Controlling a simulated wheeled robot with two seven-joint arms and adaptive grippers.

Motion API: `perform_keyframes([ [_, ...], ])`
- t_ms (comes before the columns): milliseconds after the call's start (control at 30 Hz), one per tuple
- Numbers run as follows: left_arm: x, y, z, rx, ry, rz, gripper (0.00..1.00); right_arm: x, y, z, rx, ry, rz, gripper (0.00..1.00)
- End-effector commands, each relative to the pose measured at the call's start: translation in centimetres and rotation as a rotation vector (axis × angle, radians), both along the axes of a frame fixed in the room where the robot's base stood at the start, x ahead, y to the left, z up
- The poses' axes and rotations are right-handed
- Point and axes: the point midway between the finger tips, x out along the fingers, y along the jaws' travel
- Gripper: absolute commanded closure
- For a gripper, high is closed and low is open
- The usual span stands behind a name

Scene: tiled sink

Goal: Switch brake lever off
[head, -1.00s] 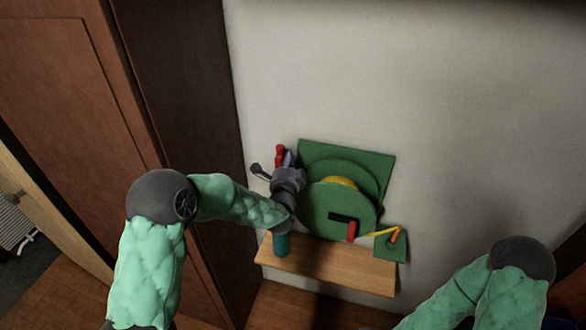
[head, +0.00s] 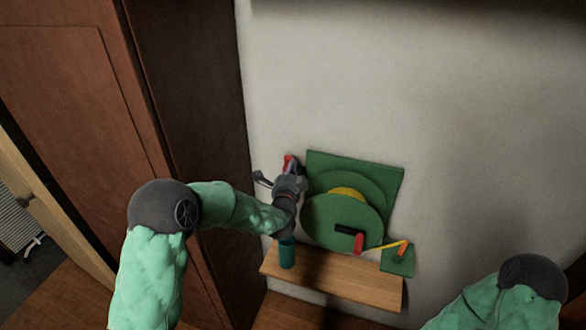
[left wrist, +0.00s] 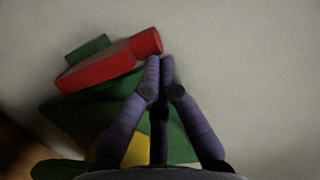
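The red brake lever (head: 288,161) stands at the upper left of the green winch (head: 342,212), mostly hidden by my left gripper in the head view. The left wrist view shows it larger, a red bar (left wrist: 95,72) with a rounded knob at its right end, beside a small green block. My left gripper (left wrist: 160,60) has its purple fingertips together with nothing visible between them. The tips are beside and just below the knob; I cannot tell whether they touch it. My right arm shows at the lower right, but its gripper is out of view.
A wooden shelf (head: 335,280) below the winch holds a teal cup (head: 287,252). A black crank with a red handle (head: 358,243) and a yellow-orange rod (head: 390,246) are at the winch's lower right. A brown cabinet (head: 190,120) stands close on the left.

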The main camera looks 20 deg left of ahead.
Motion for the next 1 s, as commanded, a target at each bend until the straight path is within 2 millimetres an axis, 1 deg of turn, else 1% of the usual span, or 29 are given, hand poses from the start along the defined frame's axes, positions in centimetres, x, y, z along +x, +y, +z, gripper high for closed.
perform_keyframes([
  [567, 0.0, 1.4, 0.2, -0.118, 0.003, 0.002, 1.0, 0.0, 0.0, -0.6, 0.0, 0.0, 0.0, 0.6],
  [767, 0.1, 2.6, 0.2, -0.218, 0.005, 0.002, 1.0, 0.0, 0.0, -1.3, 0.0, 0.0, 0.0, 0.6],
  [1000, 0.1, 4.7, -0.1, -0.399, 0.011, 0.003, 1.0, 0.0, 0.0, -2.8, 0.0, 0.0, 0.0, 0.6],
])
